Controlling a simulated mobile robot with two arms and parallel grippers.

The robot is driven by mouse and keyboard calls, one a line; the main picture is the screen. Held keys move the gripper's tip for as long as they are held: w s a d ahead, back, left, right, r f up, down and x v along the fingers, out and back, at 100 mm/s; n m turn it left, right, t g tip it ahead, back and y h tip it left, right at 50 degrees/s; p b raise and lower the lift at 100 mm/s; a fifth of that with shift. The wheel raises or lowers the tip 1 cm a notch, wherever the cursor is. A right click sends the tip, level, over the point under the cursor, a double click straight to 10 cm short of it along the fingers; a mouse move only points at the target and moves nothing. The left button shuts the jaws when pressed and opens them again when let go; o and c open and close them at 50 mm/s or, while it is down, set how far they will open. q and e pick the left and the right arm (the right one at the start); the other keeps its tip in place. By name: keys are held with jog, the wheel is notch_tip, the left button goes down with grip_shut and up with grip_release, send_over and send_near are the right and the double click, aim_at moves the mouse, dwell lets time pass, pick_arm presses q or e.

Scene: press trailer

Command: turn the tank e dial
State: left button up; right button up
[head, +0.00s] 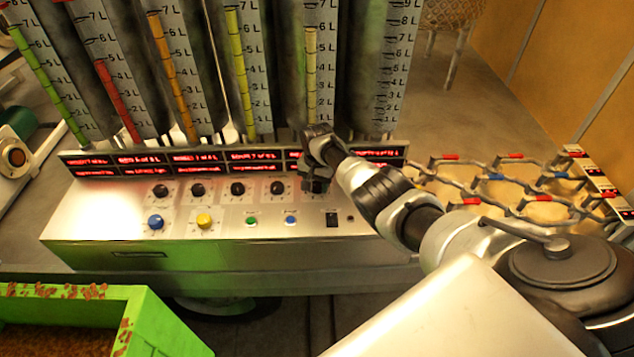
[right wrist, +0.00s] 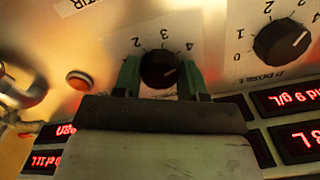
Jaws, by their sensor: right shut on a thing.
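The panel has a row of black dials with white pointers. The dial at the right end of the row, taken as the tank E dial (right wrist: 158,69), shows in the right wrist view with numbers around it. My right gripper (head: 317,180) reaches down to it from above in the head view and mostly hides it there. In the right wrist view its two green fingers stand on either side of the dial, shut on it. The neighbouring dial (right wrist: 281,40) has a label starting with D. My left gripper is not in view.
The metal control panel (head: 100,215) also carries a blue knob (head: 155,221), a yellow knob (head: 204,220) and small buttons. Red displays (head: 195,158) and tall gauge tubes (head: 311,80) stand behind. A green bin (head: 165,320) is at lower left, a rack (head: 480,180) at right.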

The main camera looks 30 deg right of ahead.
aim_at(317, 184)
jog(key=shift+w+r, duration=0.1)
jog(key=o, duration=0.9)
notch_tip(317, 184, up, 5)
jog(key=shift+r+p, duration=0.2)
jog(key=shift+p, duration=0.6)
jog(key=shift+r, duration=2.65)
jog(key=shift+f, duration=0.1)
